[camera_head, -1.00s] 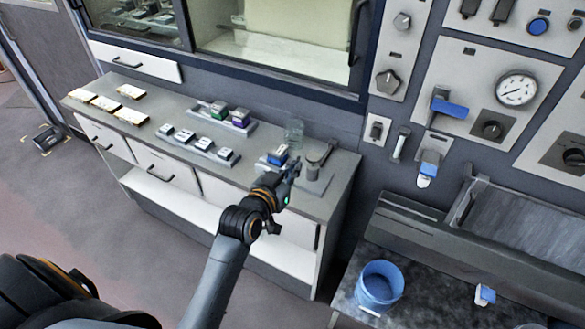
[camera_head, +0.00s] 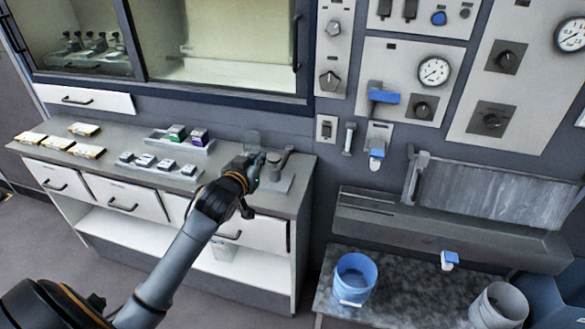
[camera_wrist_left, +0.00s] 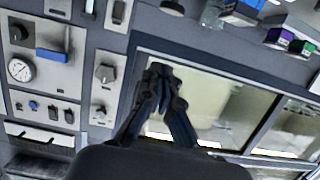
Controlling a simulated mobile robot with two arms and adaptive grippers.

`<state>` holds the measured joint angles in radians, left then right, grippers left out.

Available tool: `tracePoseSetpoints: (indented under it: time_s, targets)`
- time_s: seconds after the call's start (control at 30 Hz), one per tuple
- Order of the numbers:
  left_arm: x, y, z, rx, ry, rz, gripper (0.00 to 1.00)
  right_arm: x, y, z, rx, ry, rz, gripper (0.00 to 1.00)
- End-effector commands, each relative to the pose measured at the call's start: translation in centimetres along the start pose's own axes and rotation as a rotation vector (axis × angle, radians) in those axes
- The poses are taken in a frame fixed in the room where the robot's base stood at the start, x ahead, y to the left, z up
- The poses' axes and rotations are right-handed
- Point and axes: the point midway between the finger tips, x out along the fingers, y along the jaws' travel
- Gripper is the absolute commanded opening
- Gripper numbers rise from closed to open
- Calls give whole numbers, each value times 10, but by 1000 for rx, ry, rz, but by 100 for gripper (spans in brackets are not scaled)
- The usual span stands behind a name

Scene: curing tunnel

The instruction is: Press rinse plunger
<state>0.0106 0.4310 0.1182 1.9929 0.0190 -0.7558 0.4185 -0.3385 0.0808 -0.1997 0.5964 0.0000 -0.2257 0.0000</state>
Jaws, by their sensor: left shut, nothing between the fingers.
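My left gripper (camera_head: 260,161) is over the right end of the grey counter (camera_head: 305,172), beside a small grey fixture with a post and angled top (camera_head: 281,160). I cannot tell whether they touch, or whether this fixture is the rinse plunger. A clear glass-like item (camera_head: 252,139) stands behind the gripper. In the left wrist view my left gripper (camera_wrist_left: 160,72) is shut, with nothing between its fingers, in front of the window cabinet. My right gripper is not in view.
Trays with small green and purple blocks (camera_head: 187,137) and pale blocks (camera_head: 160,164) lie left of the gripper. The wall holds blue-handled levers (camera_head: 384,96) and a gauge (camera_head: 434,72). A blue bucket (camera_head: 354,279) stands at lower right beside a trough (camera_head: 450,225).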

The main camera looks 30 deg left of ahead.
Motion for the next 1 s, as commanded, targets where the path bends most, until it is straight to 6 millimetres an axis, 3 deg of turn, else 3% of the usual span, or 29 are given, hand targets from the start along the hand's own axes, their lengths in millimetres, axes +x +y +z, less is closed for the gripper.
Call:
tracePoseSetpoints:
  time_s: [0.2,0.33,0.47,0.73,1.0]
  targets:
    - [0,-1,-1,-1,1,-3,0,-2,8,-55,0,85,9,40]
    - [1,-1,-1,-1,0,-3,0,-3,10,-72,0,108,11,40]
    - [9,-1,-2,-1,0,-2,0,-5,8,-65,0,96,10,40]
    - [52,-1,-4,0,0,-3,0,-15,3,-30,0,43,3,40]
    - [95,-1,-3,-1,0,-2,0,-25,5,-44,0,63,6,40]
